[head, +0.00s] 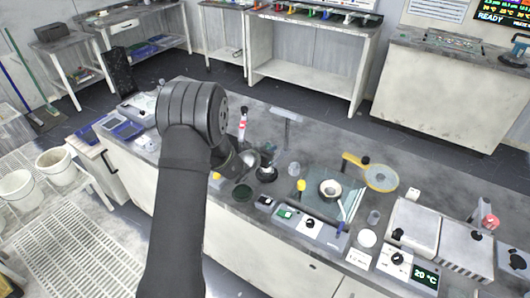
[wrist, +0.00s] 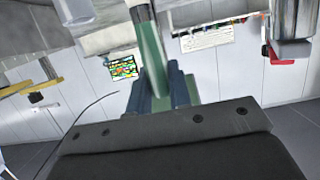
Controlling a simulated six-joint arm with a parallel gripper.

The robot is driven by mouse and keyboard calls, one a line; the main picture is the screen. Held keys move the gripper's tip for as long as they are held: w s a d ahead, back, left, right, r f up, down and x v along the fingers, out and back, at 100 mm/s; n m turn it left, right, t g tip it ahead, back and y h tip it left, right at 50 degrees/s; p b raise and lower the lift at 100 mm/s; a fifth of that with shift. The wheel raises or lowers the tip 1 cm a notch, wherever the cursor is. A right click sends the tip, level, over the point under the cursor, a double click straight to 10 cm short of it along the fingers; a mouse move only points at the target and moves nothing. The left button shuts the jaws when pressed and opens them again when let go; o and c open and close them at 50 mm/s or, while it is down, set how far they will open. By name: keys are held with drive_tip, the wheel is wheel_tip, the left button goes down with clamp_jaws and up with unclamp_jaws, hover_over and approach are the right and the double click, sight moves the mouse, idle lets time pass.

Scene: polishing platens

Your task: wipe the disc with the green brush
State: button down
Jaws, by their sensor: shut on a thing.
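My gripper (wrist: 165,88) is shut on the green brush (wrist: 153,62); its blue-grey fingers stand either side of the green handle in the wrist view. A metal-coloured band shows near the top of the handle; I cannot make out the bristles. In the head view my arm hides most of the gripper and the brush. I cannot tell which is the task's disc.
Control boxes (head: 310,228) line the front edge. The back middle of the bench is mostly clear.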

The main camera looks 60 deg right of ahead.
drive_tip(key=shift+a, duration=2.5)
drive_tip(key=shift+d, duration=3.2)
wheel_tip(320, 180, up, 8)
drive_tip(key=shift+s, duration=0.35)
drive_tip(key=w+a+f+n+t+y, duration=0.25)
drive_tip(key=w+a+n+t, duration=0.2)
drive_tip(key=w+a, duration=1.1)
drive_tip(key=w+a+f+n+t+y, duration=0.2)
drive_tip(key=w+a+f+n+t, duration=0.3)
drive_tip(key=w+a, duration=1.05)
drive_tip(key=a+n+t+y, duration=0.5)
drive_tip(key=a+n+y, duration=0.3)
drive_tip(key=a, duration=3.1)
drive_tip(key=shift+f+y, duration=0.3)
drive_tip(key=shift+y, duration=0.75)
